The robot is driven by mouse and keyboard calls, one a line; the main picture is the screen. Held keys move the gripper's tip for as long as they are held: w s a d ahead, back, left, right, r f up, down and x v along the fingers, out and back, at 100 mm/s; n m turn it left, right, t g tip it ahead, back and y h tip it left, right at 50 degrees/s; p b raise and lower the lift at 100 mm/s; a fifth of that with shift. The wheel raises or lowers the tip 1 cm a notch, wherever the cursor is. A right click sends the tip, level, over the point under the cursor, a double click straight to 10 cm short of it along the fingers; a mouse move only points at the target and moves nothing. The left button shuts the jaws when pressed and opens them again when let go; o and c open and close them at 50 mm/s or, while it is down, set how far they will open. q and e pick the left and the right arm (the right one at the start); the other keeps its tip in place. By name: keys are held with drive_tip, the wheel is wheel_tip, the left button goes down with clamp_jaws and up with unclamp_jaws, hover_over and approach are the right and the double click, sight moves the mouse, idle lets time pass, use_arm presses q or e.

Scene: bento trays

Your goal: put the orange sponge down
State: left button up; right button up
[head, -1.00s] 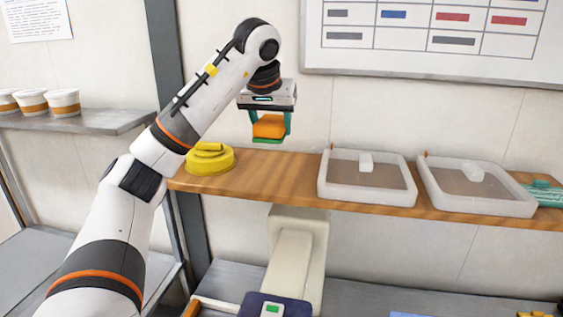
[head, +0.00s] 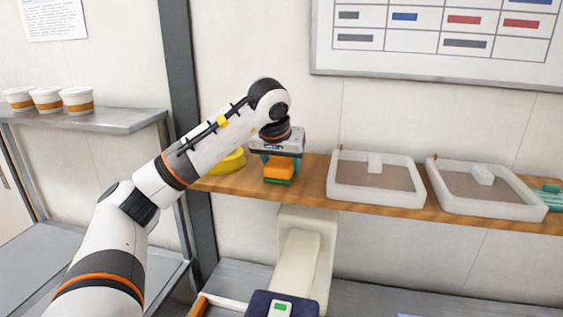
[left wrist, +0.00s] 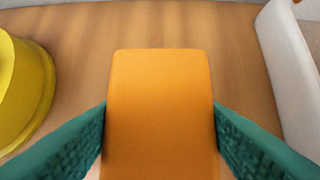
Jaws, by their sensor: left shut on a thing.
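The orange sponge (head: 278,168) is between the teal fingers of my left gripper (head: 279,173), low over the wooden shelf (head: 310,185) in the head view. A green layer shows at the sponge's lower edge. In the left wrist view the sponge (left wrist: 160,115) fills the middle, with a finger pressed on each side. My left gripper is shut on it. The sponge looks at or very near the shelf surface; I cannot tell whether it touches. My right gripper is not in view.
A yellow round object (head: 228,162) stands left of the sponge, partly behind my arm. A white-rimmed tray (head: 375,202) is to the right, with a second tray (head: 490,212) beyond it. White cups (head: 47,98) stand on a grey shelf at left. Bare wood lies around the sponge.

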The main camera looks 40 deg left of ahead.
sight(282, 160)
use_arm(q)
drive_tip(key=shift+f, duration=0.1)
drive_tip(key=o, duration=0.9)
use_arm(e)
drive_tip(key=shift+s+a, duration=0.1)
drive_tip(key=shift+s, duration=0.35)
use_arm(q)
drive_tip(key=shift+d+r, duration=0.1)
drive_tip(key=shift+r, duration=0.25)
drive_tip(key=b+v, duration=0.1)
drive_tip(key=v, duration=0.4)
drive_tip(key=p+v, duration=0.2)
drive_tip(key=v, duration=0.4)
drive_tip(key=shift+s+r+p, duration=0.2)
drive_tip(key=shift+r+p, duration=0.05)
drive_tip(key=shift+p, duration=0.15)
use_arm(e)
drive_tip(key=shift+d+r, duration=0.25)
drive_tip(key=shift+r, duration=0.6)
